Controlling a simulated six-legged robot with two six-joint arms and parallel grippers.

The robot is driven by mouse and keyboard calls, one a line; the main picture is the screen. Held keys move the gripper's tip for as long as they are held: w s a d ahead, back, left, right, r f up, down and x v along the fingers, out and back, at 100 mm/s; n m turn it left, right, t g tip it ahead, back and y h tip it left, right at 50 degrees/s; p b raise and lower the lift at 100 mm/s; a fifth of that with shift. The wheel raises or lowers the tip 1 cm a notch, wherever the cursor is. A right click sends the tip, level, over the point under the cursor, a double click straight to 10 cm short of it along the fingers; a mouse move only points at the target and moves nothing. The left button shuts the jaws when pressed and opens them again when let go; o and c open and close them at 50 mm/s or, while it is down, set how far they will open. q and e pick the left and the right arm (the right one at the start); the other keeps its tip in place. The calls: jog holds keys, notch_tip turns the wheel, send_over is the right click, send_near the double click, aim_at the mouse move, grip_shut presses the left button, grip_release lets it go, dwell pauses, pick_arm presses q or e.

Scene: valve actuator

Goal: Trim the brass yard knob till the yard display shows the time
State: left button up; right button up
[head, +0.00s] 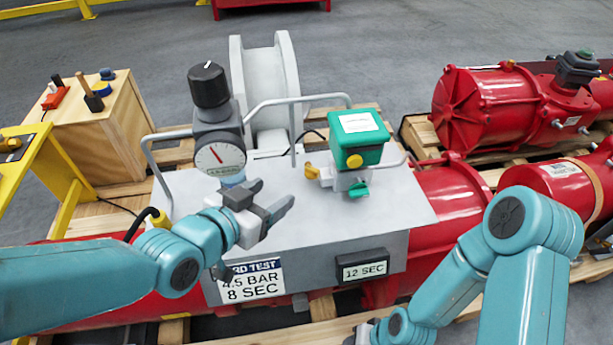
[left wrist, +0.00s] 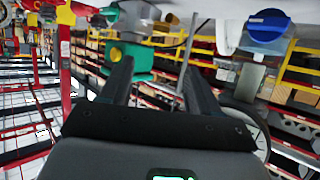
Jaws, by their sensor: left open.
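A green control box (head: 358,138) with a yellow button stands on the grey valve cabinet (head: 400,210). A small brass-yellow knob (head: 311,172) sticks out to the left of the fitting under it. A dark display (head: 364,270) on the cabinet front reads 12 SEC. A sign (head: 252,282) beside it, partly covered, reads 4.5 BAR, 8 SEC. My left gripper (head: 272,200) is open and empty, above the cabinet top, left of and nearer than the brass knob. The green box also shows beyond its fingers in the left wrist view (left wrist: 136,60). My right gripper (head: 362,333) is mostly cut off at the bottom edge.
A pressure gauge (head: 220,158) with a black knob (head: 208,84) stands behind my left gripper. A bent metal rail (head: 293,130) rises between gauge and green box. A green lever (head: 358,190) sits below the box. Red actuators (head: 490,110) lie on pallets at right.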

aim_at(312, 169)
pick_arm(q)
jog(key=b+x, duration=0.1)
jog(key=x, duration=1.3)
jog(key=shift+f, duration=0.15)
jog(key=c, duration=1)
jog(key=shift+c, duration=0.2)
jog(key=shift+s+n+y, duration=0.1)
jog(key=shift+n+y, duration=0.2)
jog(key=shift+y, duration=0.1)
